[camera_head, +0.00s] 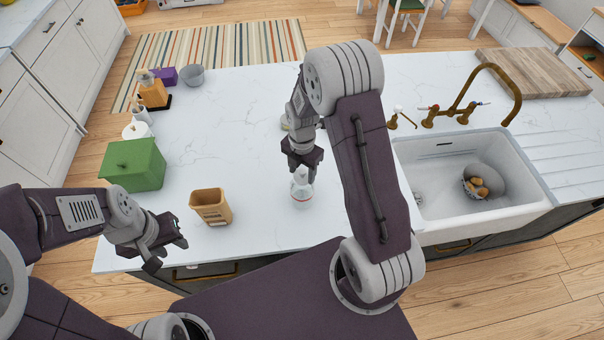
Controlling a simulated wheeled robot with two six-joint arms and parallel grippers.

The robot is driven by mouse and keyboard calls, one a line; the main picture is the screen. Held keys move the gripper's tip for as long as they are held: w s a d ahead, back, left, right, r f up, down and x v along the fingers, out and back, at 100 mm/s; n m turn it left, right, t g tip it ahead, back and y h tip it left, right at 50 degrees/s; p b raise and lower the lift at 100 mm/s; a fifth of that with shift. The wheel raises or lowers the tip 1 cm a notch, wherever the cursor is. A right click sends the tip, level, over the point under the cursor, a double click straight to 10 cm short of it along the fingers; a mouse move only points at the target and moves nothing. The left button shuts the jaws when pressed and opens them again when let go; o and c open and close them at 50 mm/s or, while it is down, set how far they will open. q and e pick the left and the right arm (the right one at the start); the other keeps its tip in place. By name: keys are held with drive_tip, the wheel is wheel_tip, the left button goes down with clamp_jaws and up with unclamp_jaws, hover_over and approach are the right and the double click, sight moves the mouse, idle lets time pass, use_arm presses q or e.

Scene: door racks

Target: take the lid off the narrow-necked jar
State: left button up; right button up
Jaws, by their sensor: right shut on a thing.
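The narrow-necked jar (302,194) is a small, clear and whitish jar with a reddish band. It stands upright on the white countertop, left of the sink. My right gripper (302,172) points down over it and is shut on the lid at the top. The lid is mostly hidden between the fingers, and I cannot tell whether it is apart from the jar. My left gripper (168,248) is open and empty near the counter's front edge, left of the jar.
A tan container (211,206) stands between my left gripper and the jar. A green box (133,165) sits at the left. The sink (440,235) with a brass faucet (515,85) is at the right.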

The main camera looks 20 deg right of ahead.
wheel_tip(320, 180, up, 3)
drive_tip(key=shift+w+f+b, duration=0.1)
drive_tip(key=shift+f+b, duration=0.1)
drive_tip(key=shift+b, duration=0.4)
drive_tip(key=w+a+r+b, duration=0.2)
drive_tip(key=w+a+r, duration=0.2)
drive_tip(key=a+r, duration=0.3)
drive_tip(key=a, duration=0.3)
drive_tip(key=shift+w+a+r+b, duration=0.25)
drive_tip(key=shift+w+r+b, duration=0.05)
drive_tip(key=shift+w+r, duration=0.1)
